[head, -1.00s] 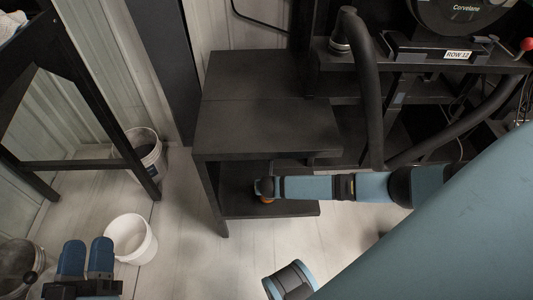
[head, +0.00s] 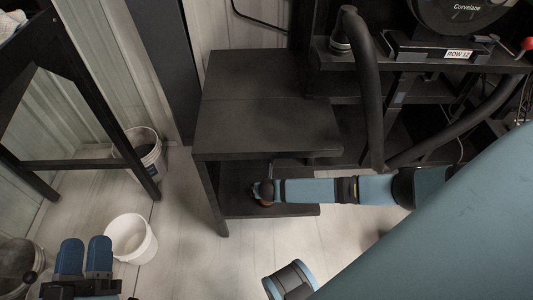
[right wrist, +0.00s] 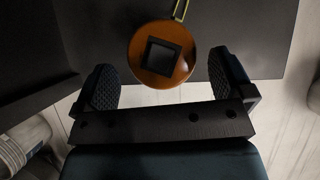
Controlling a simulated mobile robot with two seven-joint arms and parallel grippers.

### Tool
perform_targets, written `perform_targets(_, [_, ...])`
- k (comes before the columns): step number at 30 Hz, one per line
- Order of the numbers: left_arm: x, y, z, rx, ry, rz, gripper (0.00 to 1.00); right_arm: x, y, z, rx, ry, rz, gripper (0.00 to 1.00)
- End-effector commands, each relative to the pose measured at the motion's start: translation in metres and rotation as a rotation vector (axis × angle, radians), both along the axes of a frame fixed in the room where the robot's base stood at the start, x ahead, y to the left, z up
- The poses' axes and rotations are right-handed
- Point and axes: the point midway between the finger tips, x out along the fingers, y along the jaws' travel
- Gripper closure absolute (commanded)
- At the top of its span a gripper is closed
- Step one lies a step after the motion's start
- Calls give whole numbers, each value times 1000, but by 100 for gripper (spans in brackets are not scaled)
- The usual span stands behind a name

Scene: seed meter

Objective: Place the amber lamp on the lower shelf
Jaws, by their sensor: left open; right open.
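The amber lamp (right wrist: 161,54) is a round orange body with a dark square on top and a yellow-green loop at its far side. It rests on the dark lower shelf (right wrist: 240,30), near the shelf's front edge. My right gripper (right wrist: 160,85) is open, its black pads apart on either side just short of the lamp, not touching it. In the head view the lamp (head: 266,203) is a small orange patch mostly hidden under my right gripper (head: 264,190), on the lower shelf (head: 238,204). My left gripper (head: 84,257) is open and empty at the lower left.
The dark upper shelf (head: 265,127) overhangs the lower one. A white bucket (head: 131,238) and another bucket (head: 146,155) stand on the floor at left, near a dark frame (head: 85,165). A thick black hose (head: 367,90) hangs right of the shelves. Pale floor in front is free.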

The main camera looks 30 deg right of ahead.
Motion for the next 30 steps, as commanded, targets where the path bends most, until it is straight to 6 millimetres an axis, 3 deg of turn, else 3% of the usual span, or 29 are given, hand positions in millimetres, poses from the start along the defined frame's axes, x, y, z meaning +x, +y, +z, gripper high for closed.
perform_targets(1, [2, 2, -3, 25, 40, 11, 57, -6, 2, 16, 1, -1, 2, 1])
perform_targets(3, [3, 6, -16, 65, 100, 25, 57, -13, 6, 30, 1, -1, 2, 1])
perform_targets(12, [2, 21, -60, 183, 283, 64, 57, -38, 19, 70, 0, -1, 0, 1])
perform_targets(18, [1, 24, -70, 208, 320, 70, 57, -43, 21, 77, 0, -1, 0, 1])
perform_targets(30, [1, 24, -71, 208, 321, 69, 57, -43, 21, 76, 0, -1, 0, 1])
